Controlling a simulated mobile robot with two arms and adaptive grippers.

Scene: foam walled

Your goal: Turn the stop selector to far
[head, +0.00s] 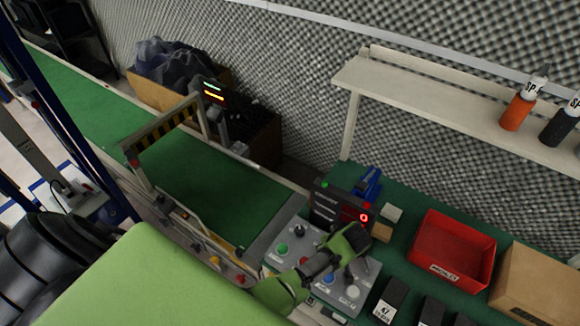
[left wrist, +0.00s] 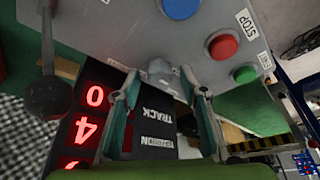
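The grey control panel (head: 276,262) stands at the end of the green conveyor, with green, red, blue and white buttons. My left gripper (head: 345,243) hangs over its back part and hides some of its controls. In the left wrist view my left gripper (left wrist: 159,75) is open, one finger on each side of a small grey knob (left wrist: 160,68). Gaps show beside the knob, and I cannot tell whether a finger touches it. A dark knob (head: 299,231) sits at the panel's back left. I cannot read which knob is the stop selector. My right gripper is not in view.
A dark display box (head: 328,203) with red digits stands behind the panel. A lever with a dark ball (left wrist: 48,98) rises beside the gripper in the left wrist view. A red STOP button (left wrist: 222,46) is near. A red bin (head: 452,250) stands to the right.

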